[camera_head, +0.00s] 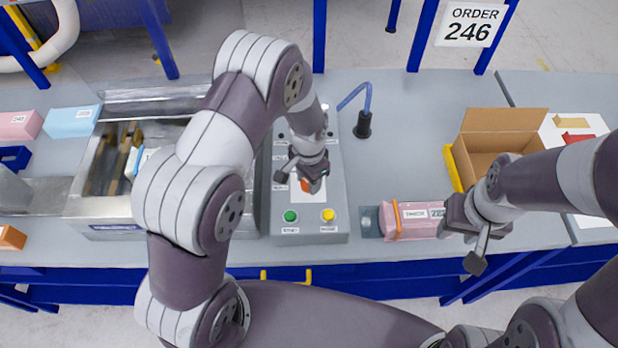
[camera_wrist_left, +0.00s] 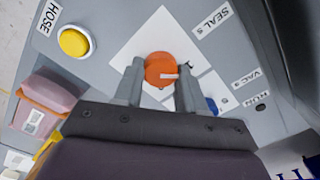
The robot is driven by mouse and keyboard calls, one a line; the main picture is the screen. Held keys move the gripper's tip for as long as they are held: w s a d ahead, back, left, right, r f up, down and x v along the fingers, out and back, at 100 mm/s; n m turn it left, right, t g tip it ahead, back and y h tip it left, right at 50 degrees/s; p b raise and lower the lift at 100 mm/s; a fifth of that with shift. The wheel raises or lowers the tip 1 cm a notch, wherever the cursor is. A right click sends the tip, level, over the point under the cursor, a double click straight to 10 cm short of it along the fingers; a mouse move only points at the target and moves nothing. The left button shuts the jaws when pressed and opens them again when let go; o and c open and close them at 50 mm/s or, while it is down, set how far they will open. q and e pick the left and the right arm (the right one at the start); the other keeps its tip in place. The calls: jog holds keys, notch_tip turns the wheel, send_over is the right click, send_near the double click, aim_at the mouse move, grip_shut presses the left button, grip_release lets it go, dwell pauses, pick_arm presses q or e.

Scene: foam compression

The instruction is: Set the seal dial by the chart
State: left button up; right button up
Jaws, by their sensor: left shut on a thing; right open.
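The orange seal dial (camera_head: 306,186) sits on the sloped grey control panel (camera_head: 333,190), and it shows in the left wrist view (camera_wrist_left: 161,70) with a pale pointer mark towards the right. My left gripper (camera_head: 303,178) comes down over the dial, with one finger on each side in the left wrist view (camera_wrist_left: 160,82), shut on it. A white plate (camera_wrist_left: 130,50) lies around the dial; its markings are not readable. A label reading "SEAL" (camera_wrist_left: 211,20) lies beside it. My right gripper (camera_head: 482,235) is open and empty, right of a pink foam pack (camera_head: 412,213). I cannot identify the chart.
The panel carries a green button (camera_head: 290,216) and a yellow button (camera_head: 328,215). An open cardboard box (camera_head: 500,135) stands at the right. A metal bin (camera_head: 110,215) is at the left. A sign reads "ORDER 246" (camera_head: 470,24). Grey table is clear behind the pink pack.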

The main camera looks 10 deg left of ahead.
dwell(0.4)
pick_arm(q)
jog(key=o, duration=1.1)
jog(key=shift+r, duration=0.3)
notch_tip(320, 180, up, 12)
jog(key=b, duration=0.3)
jog(key=shift+r, duration=0.1)
